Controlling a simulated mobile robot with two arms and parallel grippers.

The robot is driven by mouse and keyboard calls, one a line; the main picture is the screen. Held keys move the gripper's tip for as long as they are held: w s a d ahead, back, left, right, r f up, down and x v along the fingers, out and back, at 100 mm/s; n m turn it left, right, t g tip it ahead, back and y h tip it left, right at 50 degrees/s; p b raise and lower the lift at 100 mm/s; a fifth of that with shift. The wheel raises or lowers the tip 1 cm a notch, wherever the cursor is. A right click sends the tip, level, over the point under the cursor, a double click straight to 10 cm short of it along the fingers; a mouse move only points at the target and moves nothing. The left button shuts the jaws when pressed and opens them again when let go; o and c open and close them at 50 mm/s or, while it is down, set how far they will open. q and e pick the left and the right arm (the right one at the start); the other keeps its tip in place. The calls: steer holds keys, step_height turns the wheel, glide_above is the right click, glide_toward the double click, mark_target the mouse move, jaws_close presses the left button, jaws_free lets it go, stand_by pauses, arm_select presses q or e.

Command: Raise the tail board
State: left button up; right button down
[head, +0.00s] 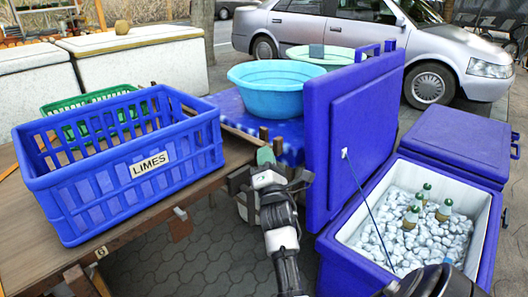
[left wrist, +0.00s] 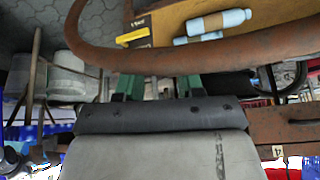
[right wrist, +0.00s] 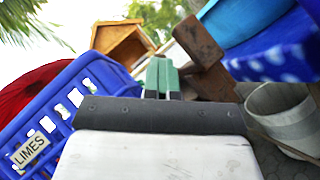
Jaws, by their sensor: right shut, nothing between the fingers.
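A brown wooden bed (head: 150,213) with a tag on its front edge fills the left of the head view. I cannot tell which part is the tail board. My right gripper (head: 266,157) has green fingertips and is shut and empty, just right of the bed's end near short wooden posts. In the right wrist view its fingers (right wrist: 161,77) are together, in front of a brown wooden post (right wrist: 200,42). My left gripper (left wrist: 156,86) shows only in its wrist view, with its green fingers apart and nothing seen between them. A rusty curved bar (left wrist: 95,55) passes just beyond them.
A blue crate marked LIMES (head: 130,165) stands on the bed. A light-blue basin (head: 276,90) sits on a blue cloth behind my right gripper. An open blue cooler (head: 340,235) with ice and bottles stands at right, its lid (head: 355,125) upright. Paving shows between.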

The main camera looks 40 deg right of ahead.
steer(key=shift+w+r+p, duration=0.2)
steer(key=shift+r+p, duration=0.15)
steer(key=shift+r, duration=0.15)
steer(key=shift+d+r, duration=0.2)
arm_select(q)
steer(key=shift+s+a+r+g+y+p, duration=0.15)
steer(key=shift+s+g, duration=0.2)
steer(key=shift+s, duration=0.2)
steer(key=shift+s+a+r+g+y+p, duration=0.1)
steer(key=shift+s+a+g, duration=0.1)
steer(key=shift+s+g, duration=0.3)
steer(key=shift+s+a+r+g+y+p, duration=0.15)
steer(key=shift+s+g, duration=0.1)
steer(key=shift+s, duration=0.4)
arm_select(e)
steer(key=shift+w+d+r, duration=0.1)
steer(key=shift+d+r, duration=0.2)
steer(key=shift+r, duration=0.05)
